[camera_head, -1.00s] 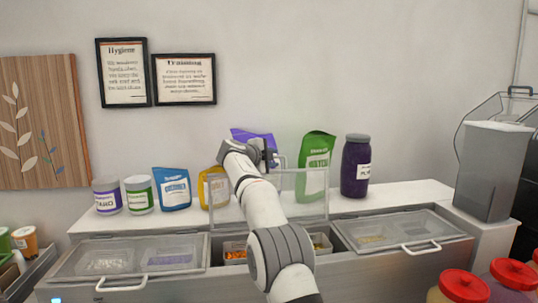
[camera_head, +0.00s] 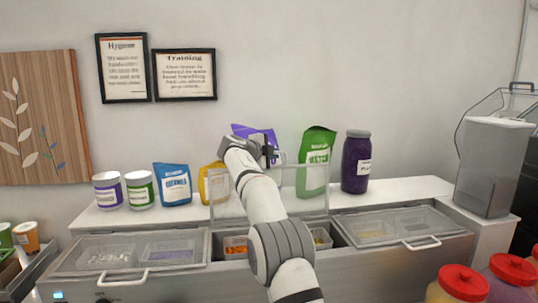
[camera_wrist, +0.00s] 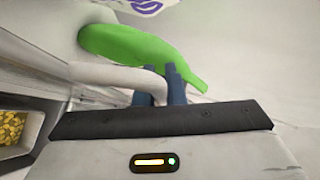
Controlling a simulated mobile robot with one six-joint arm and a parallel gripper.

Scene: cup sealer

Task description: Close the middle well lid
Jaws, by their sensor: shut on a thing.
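The middle well lid (camera_head: 317,207) is a clear framed panel. It stands raised, close to upright, at the back of the open middle well (camera_head: 325,238). My gripper (camera_head: 270,153) is at the lid's top edge, with my arm crossing in front of the lid and well. In the wrist view, the blue fingers of my gripper (camera_wrist: 167,85) are shut on the lid's pale bar handle (camera_wrist: 105,73). My arm hides the middle of the lid and part of the well. Orange and yellow food shows in the well's containers.
The left lid (camera_head: 140,254) and right lid (camera_head: 390,226) lie closed on either side. Red-capped jars (camera_head: 463,280) stand at front right.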

